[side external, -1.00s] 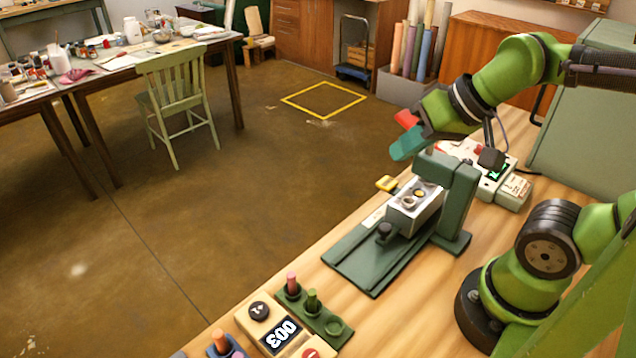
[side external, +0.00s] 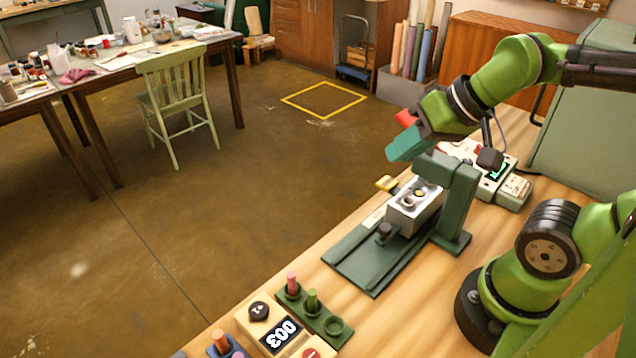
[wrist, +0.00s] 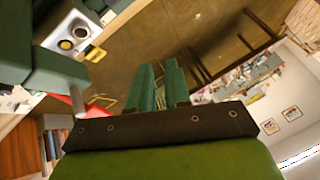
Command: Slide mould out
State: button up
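The mould (side external: 412,213) is a pale metal block with round recesses on top. It sits on a dark green slide base (side external: 362,262), partly under the green press frame (side external: 458,202). A yellow tab (side external: 387,184) sticks out on its far left side. The mould's top also shows in the wrist view (wrist: 68,36), at upper left, with the yellow tab (wrist: 96,54) beside it. My gripper (side external: 404,146) hangs above and behind the mould, apart from it. In the wrist view, its teal fingers (wrist: 160,80) have a narrow gap with nothing seen between them.
A white device (side external: 490,172) with red and black parts stands behind the press. A numbered box (side external: 278,328) and a green rack (side external: 318,312) with coloured pegs are at the front. The table edge runs left of the press, with open floor beyond.

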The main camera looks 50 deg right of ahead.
aim_at(385, 226)
jog(key=o, duration=0.6)
jog(key=w+d+f+g, duration=0.1)
jog(key=w+d+f+m+g, duration=0.1)
jog(key=w+g, duration=0.1)
jog(key=shift+w+d+f, duration=0.15)
jog(key=shift+w+d, duration=0.05)
jog(key=shift+w, duration=0.05)
jog(key=w+d+f+m+g, duration=0.2)
jog(key=w+d+m+g, duration=0.15)
jog(key=g, duration=0.25)
jog(key=shift+g+y, duration=0.6)
jog(key=shift+g, duration=0.1)
jog(key=x, duration=1.5)
jog(key=shift+s+a+f, duration=0.1)
jog(key=shift+s+f, duration=0.05)
jog(key=shift+s, duration=0.1)
jog(key=shift+c, duration=0.4)
grip_shut()
